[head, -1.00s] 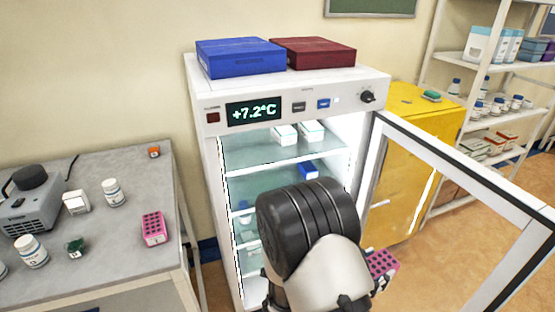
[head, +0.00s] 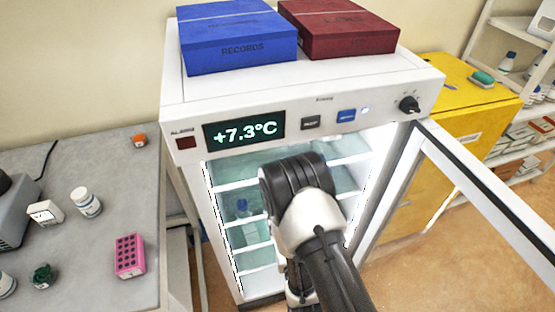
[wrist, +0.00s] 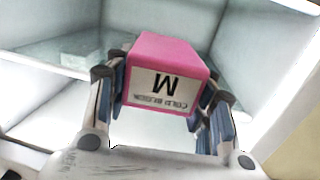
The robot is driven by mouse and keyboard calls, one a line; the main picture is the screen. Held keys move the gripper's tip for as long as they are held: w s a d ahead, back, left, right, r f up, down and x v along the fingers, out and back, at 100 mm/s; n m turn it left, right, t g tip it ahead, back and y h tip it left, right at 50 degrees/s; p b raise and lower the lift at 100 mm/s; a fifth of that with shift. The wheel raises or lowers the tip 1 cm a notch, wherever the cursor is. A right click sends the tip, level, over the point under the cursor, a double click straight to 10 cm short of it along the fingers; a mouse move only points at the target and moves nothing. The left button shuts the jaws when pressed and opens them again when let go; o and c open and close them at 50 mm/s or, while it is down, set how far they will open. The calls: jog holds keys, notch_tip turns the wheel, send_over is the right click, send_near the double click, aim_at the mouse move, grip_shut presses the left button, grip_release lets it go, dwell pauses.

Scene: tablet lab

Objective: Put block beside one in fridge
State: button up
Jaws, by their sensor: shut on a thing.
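A pink cold block (wrist: 172,62) with a white label marked "M" is held between the fingers of my gripper (wrist: 160,88), in the middle of the wrist view. The fridge (head: 300,85) stands with its door (head: 500,200) open to the right, and its display reads +7.3°C. My arm covers the middle of the opening, so the gripper and held block are hidden in the head view. Behind the block, the wrist view shows a glass shelf (wrist: 45,52) and a pale boxy shape (wrist: 88,46), too faint to identify. I cannot see whether the block touches a shelf.
Another pink block (head: 130,256) lies on the grey bench (head: 90,170) at left, near bottles. A blue box (head: 238,45) and a red box (head: 338,30) lie on the fridge. A yellow cabinet (head: 460,125) stands at right.

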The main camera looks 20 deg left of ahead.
jog(key=shift+s+a+f+n+g+y, duration=0.1)
jog(key=shift+s+a+n+g+y, duration=0.2)
jog(key=shift+s+a+n+y, duration=0.35)
jog(key=shift+s+a+y, duration=0.25)
jog(key=shift+a+y, duration=0.1)
jog(key=b+x, duration=0.1)
jog(key=x, duration=0.5)
jog(key=f+b+x, duration=0.1)
jog(key=b+x, duration=0.1)
jog(key=x, duration=0.5)
jog(key=b+x, duration=0.1)
jog(key=x, duration=0.5)
jog(key=shift+w+a+f, duration=0.1)
jog(key=shift+a+f, duration=0.15)
notch_tip(320, 180, down, 5)
jog(key=b, duration=0.2)
jog(key=shift+b, duration=0.35)
jog(key=shift+w+a+f, duration=0.15)
jog(key=shift+w, duration=0.05)
